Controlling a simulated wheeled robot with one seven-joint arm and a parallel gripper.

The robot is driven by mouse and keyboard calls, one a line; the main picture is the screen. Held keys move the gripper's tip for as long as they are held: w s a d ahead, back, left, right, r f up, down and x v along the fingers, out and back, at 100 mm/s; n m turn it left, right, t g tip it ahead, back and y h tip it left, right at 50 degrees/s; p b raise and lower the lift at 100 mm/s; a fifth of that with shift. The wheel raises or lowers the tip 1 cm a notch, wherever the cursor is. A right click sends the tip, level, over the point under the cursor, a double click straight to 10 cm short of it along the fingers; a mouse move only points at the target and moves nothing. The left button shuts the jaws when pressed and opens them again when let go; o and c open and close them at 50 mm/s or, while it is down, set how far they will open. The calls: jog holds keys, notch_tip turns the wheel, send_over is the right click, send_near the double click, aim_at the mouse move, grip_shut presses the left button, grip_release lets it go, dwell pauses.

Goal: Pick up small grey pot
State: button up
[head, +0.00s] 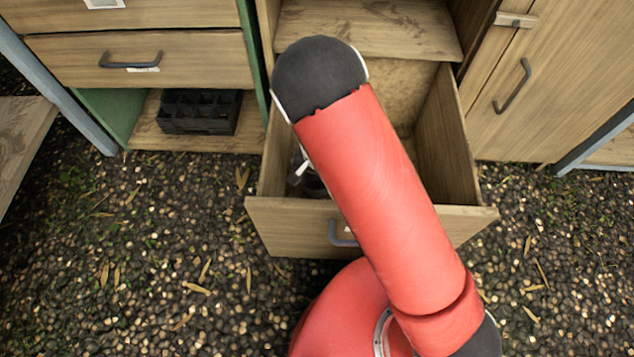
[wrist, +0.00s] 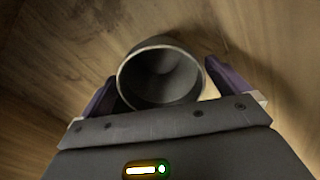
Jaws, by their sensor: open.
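The small grey pot (wrist: 160,80) is in the wrist view, its round open mouth turned towards the camera. It is inside the open wooden drawer (head: 448,140). My gripper (wrist: 161,88) is open, with one purple-grey finger on each side of the pot. The left finger is close to the pot's wall, and a gap shows on the right; I cannot tell whether either finger touches it. In the head view my red arm covers much of the drawer, and only a small part of my gripper (head: 298,168) shows beside it.
The drawer's wooden walls surround the gripper closely. A black compartmented tray (head: 200,112) sits on a low shelf to the left. A closed drawer (head: 190,62) is above it, and a cabinet door (head: 560,85) is on the right. The pebbly ground in front is clear.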

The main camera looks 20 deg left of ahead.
aim_at(316, 185)
notch_tip(316, 185, down, 5)
jog(key=shift+r+b, duration=0.2)
jog(key=shift+b, duration=0.35)
jog(key=shift+r, duration=0.1)
jog(key=c, duration=1)
